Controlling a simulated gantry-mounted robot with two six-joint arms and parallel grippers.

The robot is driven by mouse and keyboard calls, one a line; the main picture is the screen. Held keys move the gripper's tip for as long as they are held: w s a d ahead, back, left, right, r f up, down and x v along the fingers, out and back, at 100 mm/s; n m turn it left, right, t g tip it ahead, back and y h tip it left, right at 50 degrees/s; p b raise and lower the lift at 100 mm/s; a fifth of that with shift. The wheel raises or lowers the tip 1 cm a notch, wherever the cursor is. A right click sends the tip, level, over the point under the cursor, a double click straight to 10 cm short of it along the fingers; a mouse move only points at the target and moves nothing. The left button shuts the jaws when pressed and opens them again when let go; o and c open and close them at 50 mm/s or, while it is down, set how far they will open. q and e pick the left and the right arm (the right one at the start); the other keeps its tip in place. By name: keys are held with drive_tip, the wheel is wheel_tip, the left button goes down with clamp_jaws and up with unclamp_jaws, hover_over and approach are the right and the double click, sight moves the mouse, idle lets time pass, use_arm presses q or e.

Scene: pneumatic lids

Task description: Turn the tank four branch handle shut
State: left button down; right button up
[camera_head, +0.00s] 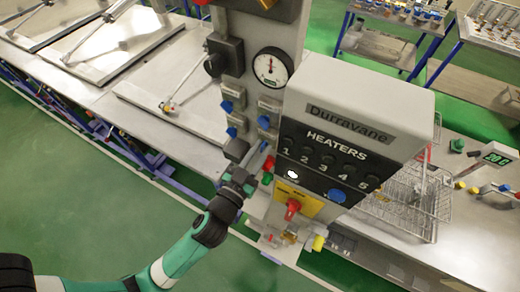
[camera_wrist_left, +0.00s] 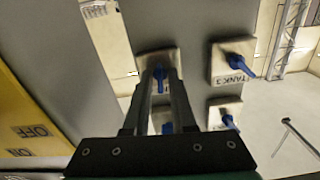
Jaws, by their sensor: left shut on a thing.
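My left gripper (camera_head: 262,150) is at the lower right of the group of blue branch handles on the grey panel. In the left wrist view its two fingers (camera_wrist_left: 160,80) are shut on a blue handle (camera_wrist_left: 158,74) over a pale plate (camera_wrist_left: 172,56). No label on this plate is readable, so I take it as the tank four handle from its place beside tank three. In the head view the gripper mostly hides it. The tank three handle (camera_wrist_left: 240,64) is beside it, on a plate marked TANK 3. My right gripper is not in view.
Other blue handles (camera_head: 227,106) sit close to my gripper. A round gauge (camera_head: 272,66) is above them. The heaters box (camera_head: 345,125) juts out on the right, with a red knob (camera_head: 292,209) on a yellow plate below it. A wire basket (camera_head: 410,200) stands farther right.

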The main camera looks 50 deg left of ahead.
use_arm(q)
drive_tip(key=m+p, duration=0.1)
drive_tip(key=m, duration=0.7)
drive_tip(key=shift+p, duration=0.3)
idle(0.4)
drive_tip(key=c, duration=1)
unclamp_jaws()
drive_tip(key=shift+s, duration=0.1)
